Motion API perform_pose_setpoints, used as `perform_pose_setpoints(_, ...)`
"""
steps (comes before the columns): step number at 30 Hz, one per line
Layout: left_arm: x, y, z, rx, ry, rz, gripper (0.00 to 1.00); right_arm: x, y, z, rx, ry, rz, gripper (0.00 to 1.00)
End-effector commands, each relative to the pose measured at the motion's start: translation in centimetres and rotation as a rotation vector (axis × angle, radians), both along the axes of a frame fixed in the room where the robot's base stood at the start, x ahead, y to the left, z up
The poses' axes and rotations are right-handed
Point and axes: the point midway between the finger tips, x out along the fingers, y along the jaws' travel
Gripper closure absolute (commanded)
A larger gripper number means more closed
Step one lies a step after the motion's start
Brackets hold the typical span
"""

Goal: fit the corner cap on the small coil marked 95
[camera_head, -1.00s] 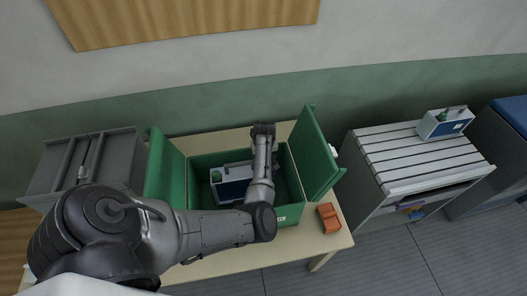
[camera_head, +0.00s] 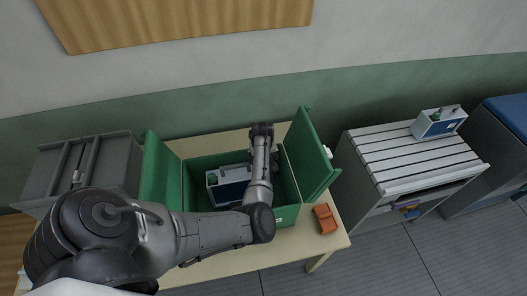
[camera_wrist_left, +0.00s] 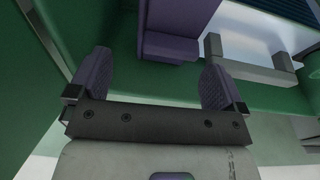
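My left gripper (camera_wrist_left: 154,66) is open, its two purple-padded fingers apart with nothing held between them. In the head view my left arm reaches over the open green box (camera_head: 292,213), and the fingers are hidden. In the left wrist view a purple angular block (camera_wrist_left: 172,46) lies just beyond the fingertips; I cannot tell for sure whether it is the corner cap. A blue and white unit (camera_head: 232,190) with a green part at its left sits inside the box, partly behind my arm. I cannot read a 95 on anything. My right gripper is not in view.
The box's side flaps (camera_head: 313,158) stand open on the wooden table (camera_head: 336,238). An orange piece (camera_head: 326,218) lies right of the box. A similar unit (camera_head: 438,123) stands on a slatted grey cabinet (camera_head: 420,160). A grey case (camera_head: 80,170) is at left.

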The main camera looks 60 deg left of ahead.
Motion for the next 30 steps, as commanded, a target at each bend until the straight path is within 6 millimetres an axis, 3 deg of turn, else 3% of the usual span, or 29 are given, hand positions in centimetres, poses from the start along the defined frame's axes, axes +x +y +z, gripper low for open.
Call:
perform_pose_setpoints(1,-1.6,-2.3,-4.4,-0.067,0.035,-0.011,0.03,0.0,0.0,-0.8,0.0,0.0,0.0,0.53)
perform_pose_setpoints(8,-1.4,-2.1,-3.2,-0.06,0.031,-0.01,0.03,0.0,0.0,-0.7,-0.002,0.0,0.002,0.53)
perform_pose_setpoints(14,-1.0,-1.5,0.7,-0.044,0.022,-0.009,0.03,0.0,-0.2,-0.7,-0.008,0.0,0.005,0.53)
perform_pose_setpoints(24,0.0,-0.3,9.0,-0.009,0.002,-0.004,0.03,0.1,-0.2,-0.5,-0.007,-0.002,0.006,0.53)
perform_pose_setpoints(30,0.3,0.1,12.4,0.004,-0.006,-0.001,0.03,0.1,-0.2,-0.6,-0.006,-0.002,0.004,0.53)
